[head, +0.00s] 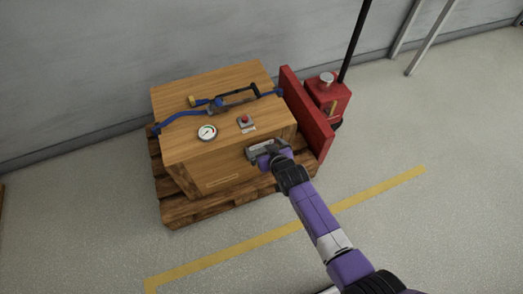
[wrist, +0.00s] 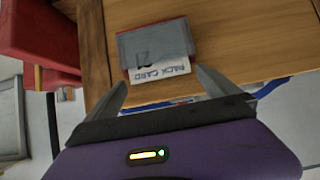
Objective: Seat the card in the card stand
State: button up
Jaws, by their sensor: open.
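The card (wrist: 160,71) is white, with dark upside-down lettering that looks like "PACK CARD". It sits at a grey card stand (wrist: 153,37) with reddish edges, on the wooden case, and its lettered part sticks out from the stand's edge. How deep the card sits in the stand cannot be told. My gripper (wrist: 160,78) is open, its fingers spread on either side of the card with gaps showing. In the head view my gripper (head: 270,153) is at the case's front right, beside the grey stand (head: 256,149) and partly hiding it.
The wooden case (head: 190,148) stands on a pallet (head: 192,211). A red pallet jack (head: 307,113) stands close on the right. Floor in front is clear.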

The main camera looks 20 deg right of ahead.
jog(key=shift+w+f, duration=0.35)
jog(key=shift+w, duration=0.15)
jog(key=c, duration=1.5)
jog(key=shift+o, duration=0.2)
jog(key=shift+r, duration=0.15)
